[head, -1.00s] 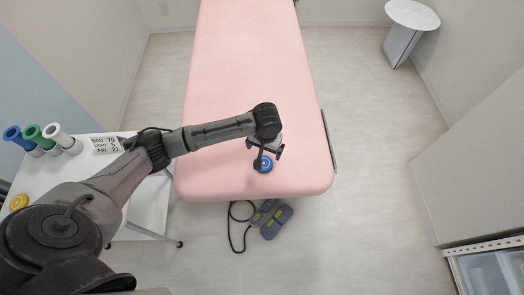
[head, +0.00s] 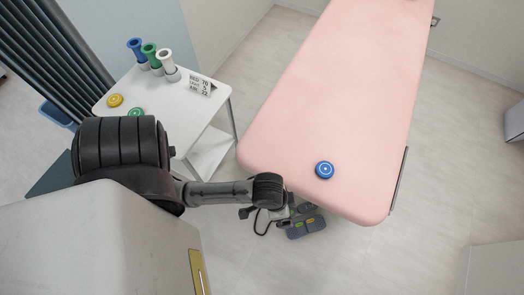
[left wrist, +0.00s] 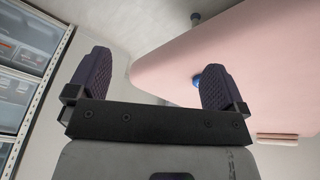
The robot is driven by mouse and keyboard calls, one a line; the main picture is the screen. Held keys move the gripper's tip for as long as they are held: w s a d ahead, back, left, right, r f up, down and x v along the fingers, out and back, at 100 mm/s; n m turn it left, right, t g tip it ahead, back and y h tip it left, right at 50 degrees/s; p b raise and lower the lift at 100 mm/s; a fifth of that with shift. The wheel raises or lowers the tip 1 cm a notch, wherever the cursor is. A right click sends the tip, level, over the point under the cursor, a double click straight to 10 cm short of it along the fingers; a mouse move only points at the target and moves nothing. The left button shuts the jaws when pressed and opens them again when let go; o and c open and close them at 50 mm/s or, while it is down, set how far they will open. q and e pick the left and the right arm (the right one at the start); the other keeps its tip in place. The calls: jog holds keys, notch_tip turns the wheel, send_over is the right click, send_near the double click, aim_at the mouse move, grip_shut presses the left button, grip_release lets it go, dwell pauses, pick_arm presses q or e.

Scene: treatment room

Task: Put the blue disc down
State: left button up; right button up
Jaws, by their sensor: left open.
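The blue disc (head: 324,170) lies flat on the pink treatment bed (head: 335,95), near the bed's front end. My left gripper (head: 275,213) is off the bed's front left corner, apart from the disc, over the floor. In the left wrist view my left gripper (left wrist: 155,85) has its two fingers wide apart with nothing between them. The disc (left wrist: 196,80) shows there partly hidden behind the right-hand finger, on the bed (left wrist: 250,60). My right gripper is in neither view.
A white side table (head: 205,150) on the left holds blue, green and white cylinders, a sign (head: 201,84), a yellow disc (head: 115,100) and a green disc (head: 135,113). A foot pedal unit (head: 306,226) lies on the floor near the bed's front.

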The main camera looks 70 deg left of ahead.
pick_arm(q)
jog(key=s+a+r+y, duration=0.1)
jog(key=s+a, duration=0.2)
jog(key=s, duration=0.2)
jog(key=shift+s+r, duration=0.35)
jog(key=shift+s, duration=0.05)
jog(key=shift+w+d, duration=0.1)
jog(key=shift+d, duration=0.05)
dwell(1.0)
